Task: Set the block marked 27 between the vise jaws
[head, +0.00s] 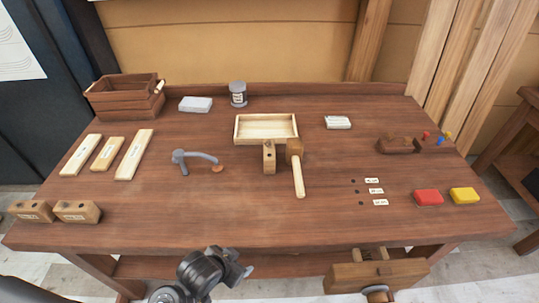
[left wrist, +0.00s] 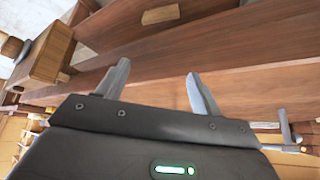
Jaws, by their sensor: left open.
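Two wooden blocks with dark holes and labels, a left one (head: 33,211) and a right one (head: 77,211), sit at the bench's front left. A third holed block (head: 269,157) stands before the pale tray. Their marks are too small to read, so I cannot tell which is 27. The wooden vise (head: 375,277) is on the front edge at right. It also shows at upper left in the left wrist view (left wrist: 50,52). My left gripper (head: 240,268) is in front of the bench, away from the blocks. Its fingers are apart and empty in the left wrist view (left wrist: 158,85). My right gripper is out of view.
A mallet (head: 298,175) lies beside the third block, by the pale tray (head: 266,117). A grey bent holdfast (head: 195,157) is left of them. Red (head: 428,197) and yellow (head: 464,195) blocks sit at right. The bench's front middle is clear.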

